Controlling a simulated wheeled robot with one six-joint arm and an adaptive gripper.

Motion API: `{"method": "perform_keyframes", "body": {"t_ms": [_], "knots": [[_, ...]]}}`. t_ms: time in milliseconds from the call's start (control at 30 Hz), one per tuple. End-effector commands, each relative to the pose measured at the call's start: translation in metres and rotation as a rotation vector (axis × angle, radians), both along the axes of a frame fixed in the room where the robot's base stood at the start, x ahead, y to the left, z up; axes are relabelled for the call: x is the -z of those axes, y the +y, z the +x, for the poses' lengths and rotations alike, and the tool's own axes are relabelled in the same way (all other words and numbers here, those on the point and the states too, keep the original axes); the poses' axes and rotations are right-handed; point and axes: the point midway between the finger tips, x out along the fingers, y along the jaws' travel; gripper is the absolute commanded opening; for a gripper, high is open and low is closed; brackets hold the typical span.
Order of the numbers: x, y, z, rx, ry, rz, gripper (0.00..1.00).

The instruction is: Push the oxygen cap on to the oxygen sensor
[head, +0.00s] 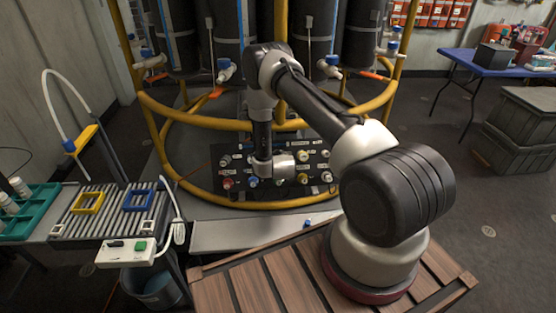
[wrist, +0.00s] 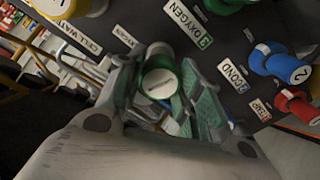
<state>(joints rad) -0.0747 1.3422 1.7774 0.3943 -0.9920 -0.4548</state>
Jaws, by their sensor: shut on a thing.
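My gripper (wrist: 160,88) is shut on a cap (wrist: 160,83) with a green rim and a pale face bearing small lettering, which I take to be the oxygen cap. The cap sits between both green pads, in front of the black panel (wrist: 215,55). The OXYGEN label (wrist: 187,22) with a green 3 is above and to the right of the cap.
A blue cap (wrist: 285,65) and a red cap (wrist: 297,104) stand on the panel at right; a yellow cap (wrist: 58,5) is at upper left. Yellow rails (head: 175,112) surround the panel. A roller bench (head: 105,208) is at left, a blue table (head: 480,60) at right.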

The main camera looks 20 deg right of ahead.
Motion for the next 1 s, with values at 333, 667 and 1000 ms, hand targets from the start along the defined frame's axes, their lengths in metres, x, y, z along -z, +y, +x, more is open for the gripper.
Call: {"method": "perform_keyframes", "body": {"t_ms": [333, 667, 1000], "knots": [[0.0001, 0.0001, -0.0001, 0.0, 0.0, 0.0, 0.23], [0.0008, -0.0004, 0.0011, 0.0, 0.0, 0.0, 0.23], [0.0046, -0.0023, 0.0067, 0.0, 0.0, 0.0, 0.23]]}}
